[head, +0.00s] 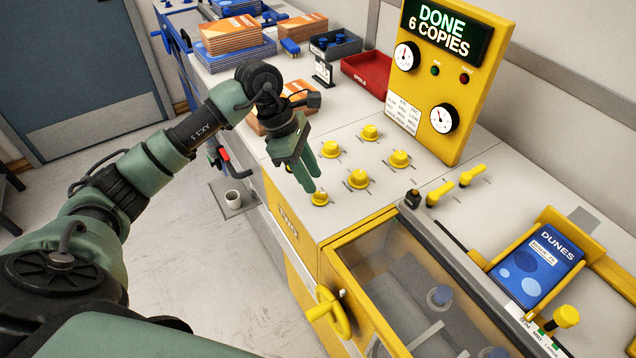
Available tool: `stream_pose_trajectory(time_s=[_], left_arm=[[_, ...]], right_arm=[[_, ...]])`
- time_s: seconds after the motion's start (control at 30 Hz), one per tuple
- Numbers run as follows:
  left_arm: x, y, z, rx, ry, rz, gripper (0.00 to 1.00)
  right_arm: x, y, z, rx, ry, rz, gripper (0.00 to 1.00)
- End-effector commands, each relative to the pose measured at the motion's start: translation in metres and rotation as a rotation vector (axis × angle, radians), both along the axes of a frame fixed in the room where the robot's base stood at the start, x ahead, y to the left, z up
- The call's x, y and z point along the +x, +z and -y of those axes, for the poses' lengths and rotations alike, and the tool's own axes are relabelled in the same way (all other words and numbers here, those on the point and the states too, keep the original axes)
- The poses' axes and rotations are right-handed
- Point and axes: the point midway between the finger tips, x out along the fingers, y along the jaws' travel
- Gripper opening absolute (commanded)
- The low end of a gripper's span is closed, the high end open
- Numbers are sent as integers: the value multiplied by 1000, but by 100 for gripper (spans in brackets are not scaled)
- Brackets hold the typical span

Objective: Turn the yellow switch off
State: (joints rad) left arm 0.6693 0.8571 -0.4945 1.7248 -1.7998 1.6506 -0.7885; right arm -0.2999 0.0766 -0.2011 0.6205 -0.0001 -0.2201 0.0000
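Several yellow rotary knobs sit on the white top of the yellow cabinet: a near one (320,199), a left one (330,150), a middle one (358,179), a right one (399,159) and a back one (370,132). Two yellow levers (440,193) (471,175) stand in slots to their right. I cannot tell which of these is the task's yellow switch. My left gripper (313,182) points down, its green fingertips a little apart, just above and left of the near knob. Contact cannot be made out. My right gripper is not in view.
A yellow display panel (458,80) reading "DONE 6 COPIES" stands behind the knobs. A blue book (537,265) lies in a yellow frame at right. A clear-covered bay (415,290) is in front. Book stacks (230,38) and a red tray (368,73) are behind.

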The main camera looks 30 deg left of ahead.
Motion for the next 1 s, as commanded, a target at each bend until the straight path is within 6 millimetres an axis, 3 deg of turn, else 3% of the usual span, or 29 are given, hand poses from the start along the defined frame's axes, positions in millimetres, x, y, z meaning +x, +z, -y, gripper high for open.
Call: stream_pose_trajectory(time_s=[0.3, 0.6, 0.73, 1.0], left_arm=[[3, -34, 15, -2, 0, 0, 32], [4, -39, 16, -3, 0, 1, 32], [4, -38, 16, -3, 0, 1, 0], [4, -38, 16, -3, 6, 2, 0]], right_arm=[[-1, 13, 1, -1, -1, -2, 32], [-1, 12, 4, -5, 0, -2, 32], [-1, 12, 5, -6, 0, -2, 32], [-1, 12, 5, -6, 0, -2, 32]])
